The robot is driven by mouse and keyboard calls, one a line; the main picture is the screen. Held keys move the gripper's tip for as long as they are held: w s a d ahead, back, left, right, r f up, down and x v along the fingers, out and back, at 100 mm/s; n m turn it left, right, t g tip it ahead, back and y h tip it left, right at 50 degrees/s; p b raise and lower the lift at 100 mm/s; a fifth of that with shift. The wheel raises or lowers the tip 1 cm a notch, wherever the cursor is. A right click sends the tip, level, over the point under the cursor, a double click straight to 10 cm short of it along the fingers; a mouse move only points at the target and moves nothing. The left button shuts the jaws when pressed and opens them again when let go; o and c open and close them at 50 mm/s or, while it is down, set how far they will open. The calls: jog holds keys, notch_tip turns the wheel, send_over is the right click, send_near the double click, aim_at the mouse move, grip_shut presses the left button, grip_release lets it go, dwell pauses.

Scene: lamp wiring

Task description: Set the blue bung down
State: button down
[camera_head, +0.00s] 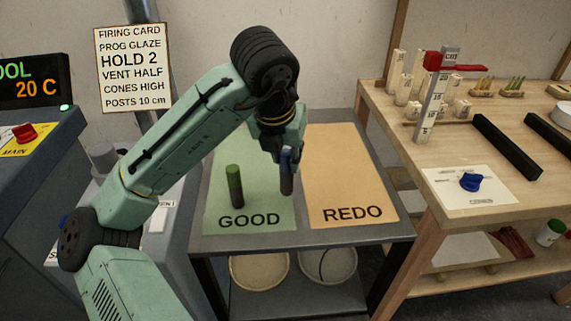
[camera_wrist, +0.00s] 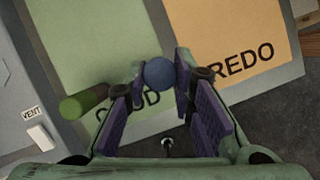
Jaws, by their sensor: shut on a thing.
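The blue bung (camera_head: 286,171), dark with a blue top, is upright between the fingers of my gripper (camera_head: 282,152). In the wrist view its round blue top (camera_wrist: 159,73) shows between the finger pads of my gripper (camera_wrist: 158,90). It is over the right edge of the green GOOD area (camera_head: 222,200), close to the orange REDO area (camera_head: 350,180). I cannot tell whether its foot touches the surface. A similar bung with a green top (camera_head: 235,185) stands on the GOOD area to the left; it also shows in the wrist view (camera_wrist: 84,102).
The grey table (camera_head: 300,240) carries both areas; the REDO area is bare. Two round containers (camera_head: 259,270) sit on the shelf below. A wooden bench (camera_head: 395,120) with a red-topped post gauge (camera_head: 436,95) stands to the right. A grey machine (camera_head: 40,160) stands at the left.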

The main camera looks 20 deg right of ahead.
aim_at(285, 165)
notch_tip(285, 165, down, 3)
jog(key=shift+f+p, duration=0.2)
jog(key=shift+p, duration=0.2)
jog(key=c, duration=1.4)
grip_release()
jog(key=shift+o, duration=0.2)
